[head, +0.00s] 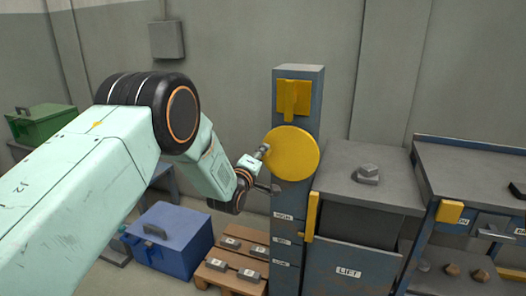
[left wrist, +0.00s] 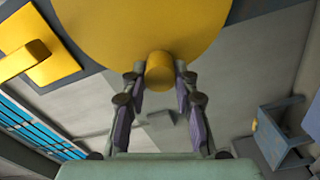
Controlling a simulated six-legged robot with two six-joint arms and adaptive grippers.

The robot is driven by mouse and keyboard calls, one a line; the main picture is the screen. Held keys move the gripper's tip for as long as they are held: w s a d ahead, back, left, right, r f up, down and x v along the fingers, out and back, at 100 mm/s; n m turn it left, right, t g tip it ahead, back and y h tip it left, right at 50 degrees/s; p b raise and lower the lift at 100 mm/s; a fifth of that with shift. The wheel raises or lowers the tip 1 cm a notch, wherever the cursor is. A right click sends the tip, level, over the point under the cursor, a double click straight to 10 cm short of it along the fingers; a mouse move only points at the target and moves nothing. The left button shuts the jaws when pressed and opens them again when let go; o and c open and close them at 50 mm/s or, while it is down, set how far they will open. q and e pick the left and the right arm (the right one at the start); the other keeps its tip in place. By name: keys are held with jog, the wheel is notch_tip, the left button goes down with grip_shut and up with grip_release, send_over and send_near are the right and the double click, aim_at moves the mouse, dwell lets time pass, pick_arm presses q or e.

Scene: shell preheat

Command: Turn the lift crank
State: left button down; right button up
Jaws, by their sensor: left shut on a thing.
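The lift crank is a yellow disc (head: 297,155) on the side of a blue-grey post (head: 297,88). In the left wrist view the disc (left wrist: 110,25) fills the top, and a short yellow knob (left wrist: 159,72) sticks out from it. My left gripper (head: 267,168) is at the disc's left side in the head view. In the left wrist view its fingers (left wrist: 160,88) stand on both sides of the knob, shut on it. The knob is hidden in the head view. My right gripper is not in view.
A yellow bracket (head: 293,97) sits on the post above the disc. The post carries height labels (head: 283,217) below. A grey cabinet marked LIFT (head: 348,272) stands to the right. A blue box (head: 172,240) and a wooden pallet (head: 218,280) with grey blocks lie below the arm.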

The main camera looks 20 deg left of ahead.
aim_at(288, 177)
pick_arm(q)
jog(key=f+n, duration=0.1)
jog(key=n, duration=0.1)
jog(key=f+n, duration=0.1)
jog(key=f+n+b, duration=0.1)
jog(key=f+n, duration=0.1)
jog(key=shift+s+d+n, duration=0.1)
jog(key=shift+d+n, duration=0.2)
jog(key=n, duration=0.1)
jog(key=d+f+n, duration=0.1)
jog(key=shift+f+n, duration=0.25)
jog(key=shift+n, duration=0.05)
jog(key=n, duration=0.1)
jog(key=d+f+n, duration=0.1)
jog(key=shift+f+n, duration=0.15)
jog(key=shift+n, duration=0.25)
jog(key=n, duration=0.1)
jog(key=d+f+n, duration=0.1)
jog(key=shift+s+d+n, duration=0.1)
jog(key=shift+d+n, duration=0.2)
jog(key=shift+d+f+n+p, duration=0.15)
jog(key=shift+d+n, duration=0.6)
jog(key=shift+n, duration=0.5)
jog(key=shift+d+f+n+p, duration=0.15)
jog(key=shift+d+n, duration=0.6)
jog(key=shift+n, duration=0.5)
jog(key=shift+d, duration=0.1)
